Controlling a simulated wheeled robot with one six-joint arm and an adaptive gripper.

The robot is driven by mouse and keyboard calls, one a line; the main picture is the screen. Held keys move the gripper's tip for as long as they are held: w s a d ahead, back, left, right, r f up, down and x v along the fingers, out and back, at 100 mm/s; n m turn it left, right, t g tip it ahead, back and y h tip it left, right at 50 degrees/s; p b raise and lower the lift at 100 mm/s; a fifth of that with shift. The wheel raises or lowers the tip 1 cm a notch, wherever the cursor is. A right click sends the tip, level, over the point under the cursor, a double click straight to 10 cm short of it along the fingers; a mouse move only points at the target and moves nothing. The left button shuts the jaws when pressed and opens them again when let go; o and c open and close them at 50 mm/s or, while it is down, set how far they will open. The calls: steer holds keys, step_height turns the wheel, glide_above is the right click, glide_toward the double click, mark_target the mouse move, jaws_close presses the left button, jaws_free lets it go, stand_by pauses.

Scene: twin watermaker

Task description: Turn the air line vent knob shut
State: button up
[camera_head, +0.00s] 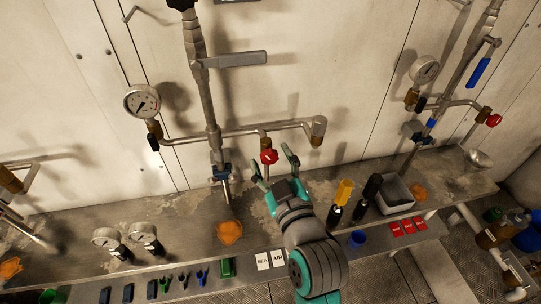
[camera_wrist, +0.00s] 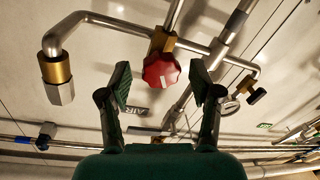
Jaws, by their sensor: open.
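A red fluted knob (camera_head: 269,156) sits on a brass valve below the horizontal branch of the middle wall pipe. In the wrist view the red knob (camera_wrist: 161,70) is near the centre, with a brass body (camera_wrist: 163,42) behind it. My gripper (camera_head: 270,162) is open and empty, reaching up to the wall just below the knob. In the wrist view my gripper's fingers (camera_wrist: 160,78) stand apart, one on each side of the knob, with gaps. I cannot tell whether the fingertips reach its depth.
A gauge (camera_head: 142,101) and a grey lever handle (camera_head: 235,59) are on the same pipework. A second red knob (camera_head: 494,120) is on the right pipe.

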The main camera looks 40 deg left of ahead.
steer(key=shift+w+a, duration=0.4)
steer(key=shift+a, duration=0.2)
steer(key=c, duration=1.2)
steer(key=shift+o, duration=0.2)
steer(key=shift+m, duration=0.3)
steer(key=shift+m+t, duration=0.3)
steer(key=shift+m, duration=2.5)
